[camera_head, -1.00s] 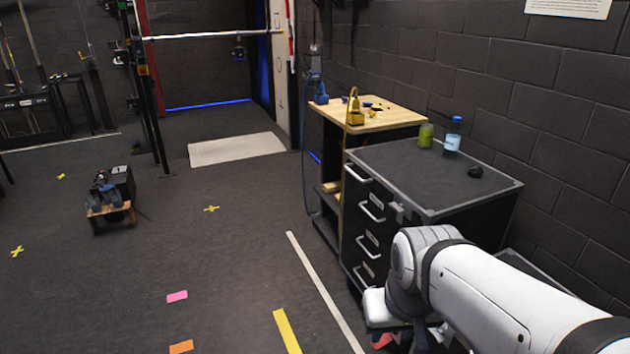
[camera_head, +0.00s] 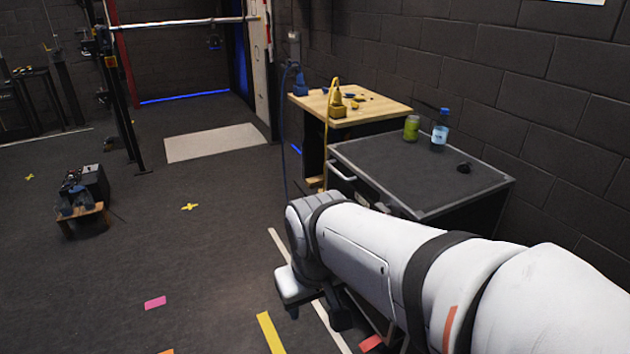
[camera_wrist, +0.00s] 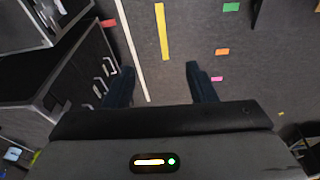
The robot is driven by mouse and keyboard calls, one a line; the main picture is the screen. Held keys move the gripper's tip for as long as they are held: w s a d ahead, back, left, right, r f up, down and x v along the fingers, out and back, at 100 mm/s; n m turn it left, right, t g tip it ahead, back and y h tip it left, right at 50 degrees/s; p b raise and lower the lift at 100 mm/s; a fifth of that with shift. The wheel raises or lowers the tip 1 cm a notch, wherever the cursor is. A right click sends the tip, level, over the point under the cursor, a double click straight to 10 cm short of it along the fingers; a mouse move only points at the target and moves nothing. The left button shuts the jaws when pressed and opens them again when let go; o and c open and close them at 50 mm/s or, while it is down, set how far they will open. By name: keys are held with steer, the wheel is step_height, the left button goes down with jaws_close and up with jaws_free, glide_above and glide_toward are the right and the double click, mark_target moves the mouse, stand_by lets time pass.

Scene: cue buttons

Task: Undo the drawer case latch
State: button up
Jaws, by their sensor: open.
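The black drawer case (camera_head: 420,165) stands at the right in the head view, with a dark grey top and a metal edge. One upper drawer handle (camera_head: 342,172) shows; my arm covers most of the lower front. In the wrist view the case's drawer front (camera_wrist: 80,85) is at the left, with several metal handles. I cannot make out the latch in either current view. My gripper (camera_wrist: 160,80) is open and empty over the floor, its left finger overlapping the edge of the drawer front in the picture.
A brick wall is at the right. The floor at the left is mostly clear.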

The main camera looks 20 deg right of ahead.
steer(key=shift+o, duration=0.7)
steer(key=shift+w+f+n+g+h, duration=0.2)
steer(key=shift+w+n+g+h, duration=0.15)
steer(key=shift+w, duration=0.55)
steer(key=o, duration=0.4)
steer(key=w+d+n+h, duration=0.1)
steer(key=w+d, duration=0.1)
steer(key=w+d+f+n+g+h, duration=0.1)
steer(key=w+d, duration=0.2)
steer(key=w+d+n+g+h+b, duration=0.1)
steer(key=w+d, duration=0.1)
steer(key=shift+w+d+f+h, duration=0.15)
steer(key=shift+d+h, duration=0.2)
steer(key=shift+o, duration=0.2)
steer(key=n+g+h+b, duration=0.1)
steer(key=n+h+b, duration=0.1)
steer(key=n+h, duration=0.7)
glide_toward(385, 208)
steer(key=s+a+r, duration=0.4)
steer(key=s+a, duration=0.2)
steer(key=s, duration=0.3)
steer(key=w+d+f+n+t+h, duration=0.2)
steer(key=w+d+f+n+h, duration=0.2)
steer(key=w+d+f+n, duration=0.3)
steer(key=w+d+m, duration=0.1)
steer(key=d, duration=0.5)
steer(key=shift+w+f, duration=0.35)
steer(key=shift+f, duration=0.05)
steer(key=shift+c, duration=0.2)
